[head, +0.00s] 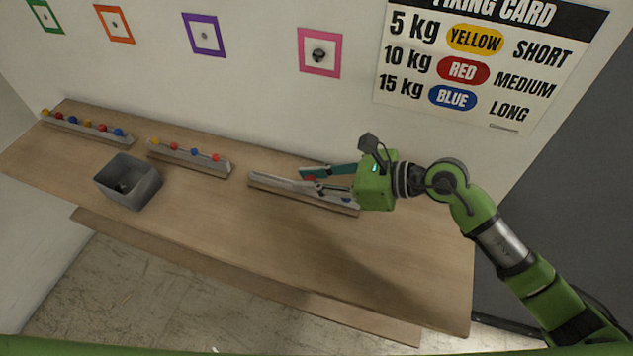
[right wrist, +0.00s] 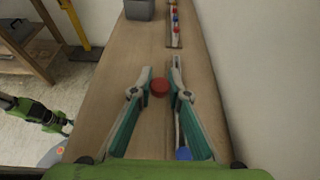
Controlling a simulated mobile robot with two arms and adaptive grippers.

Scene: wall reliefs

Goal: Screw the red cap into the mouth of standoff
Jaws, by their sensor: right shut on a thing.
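My right gripper (head: 308,180) is over the right part of the workbench, its fingers pointing left. In the right wrist view the red cap (right wrist: 159,87) sits between the fingertips of this gripper (right wrist: 160,84), which is shut on it. In the head view the cap (head: 309,178) shows as a small red patch between the fingers. On the wall are small standoffs in coloured square frames: a dark one (head: 319,54) in pink, and greyer ones in purple (head: 204,36), orange (head: 115,24) and green (head: 43,15). The gripper is below the pink frame, apart from it.
A grey rack (head: 275,184) with a blue cap (head: 346,197) lies under the right gripper. Two more racks with coloured balls or caps (head: 190,154) (head: 88,127) run along the wall. A grey bin (head: 128,188) stands at left. The bench front (head: 250,235) is clear. A fixing card (head: 480,65) hangs right.

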